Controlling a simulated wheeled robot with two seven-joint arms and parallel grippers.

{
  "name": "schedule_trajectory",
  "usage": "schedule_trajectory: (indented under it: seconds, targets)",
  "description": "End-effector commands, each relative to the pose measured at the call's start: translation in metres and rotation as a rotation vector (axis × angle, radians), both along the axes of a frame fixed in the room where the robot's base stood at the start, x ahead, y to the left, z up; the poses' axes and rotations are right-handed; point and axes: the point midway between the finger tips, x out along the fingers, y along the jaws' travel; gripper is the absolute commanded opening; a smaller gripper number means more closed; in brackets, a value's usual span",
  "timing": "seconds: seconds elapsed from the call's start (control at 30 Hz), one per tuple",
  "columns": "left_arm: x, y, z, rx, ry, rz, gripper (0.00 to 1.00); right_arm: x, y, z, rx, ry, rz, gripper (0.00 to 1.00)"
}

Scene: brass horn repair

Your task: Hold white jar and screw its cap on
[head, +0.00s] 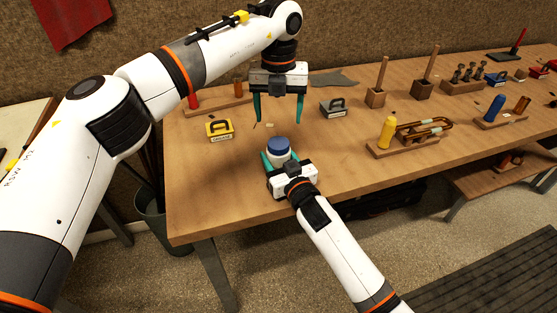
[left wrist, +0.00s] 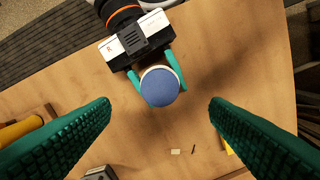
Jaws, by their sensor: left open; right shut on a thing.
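The white jar (head: 279,158) stands upright near the front edge of the wooden table, with its blue cap (head: 278,146) on top. In the left wrist view the blue cap (left wrist: 160,87) is a round disc with a thin pale rim, and it hides most of the jar. I cannot tell how tightly the cap sits. My right gripper (head: 279,163) is shut around the jar from the front, and its teal fingers flank the jar in the left wrist view (left wrist: 157,75). My left gripper (head: 279,110) points down above and slightly behind the jar, open and empty, apart from the cap.
The wooden table (head: 230,190) is clear around the jar. A yellow block with a handle (head: 220,129) lies to the left, and a grey one (head: 337,108) behind right. A yellow bottle (head: 387,132) and brass tubing (head: 425,129) stand on a wooden rack to the right.

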Motion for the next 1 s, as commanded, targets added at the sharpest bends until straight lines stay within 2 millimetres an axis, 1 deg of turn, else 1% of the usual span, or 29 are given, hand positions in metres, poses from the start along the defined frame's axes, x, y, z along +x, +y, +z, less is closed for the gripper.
schedule_trajectory:
  seconds: [0.3,0.43,0.57,0.8,0.9,1.0]
  targets:
    - [0.000,0.000,0.000,0.000,0.000,-0.014,0.70,0.000,0.000,0.000,0.000,0.001,0.000,0.00]
    - [0.000,0.000,-0.006,0.001,0.001,-0.013,0.70,0.000,0.000,-0.001,0.000,0.001,0.000,0.00]
    - [0.000,0.001,-0.023,0.001,0.002,-0.012,0.70,0.000,0.000,-0.001,0.000,0.001,0.000,0.00]
    - [-0.001,0.000,-0.060,0.002,0.001,-0.013,0.70,0.000,0.000,0.000,0.000,0.001,0.000,0.00]
    - [0.000,0.000,-0.071,0.000,0.000,-0.012,0.70,0.000,0.000,0.000,0.000,0.001,0.000,0.00]
    - [0.000,0.000,-0.077,0.000,0.000,-0.012,0.70,0.000,0.000,0.000,0.000,0.001,0.000,0.00]
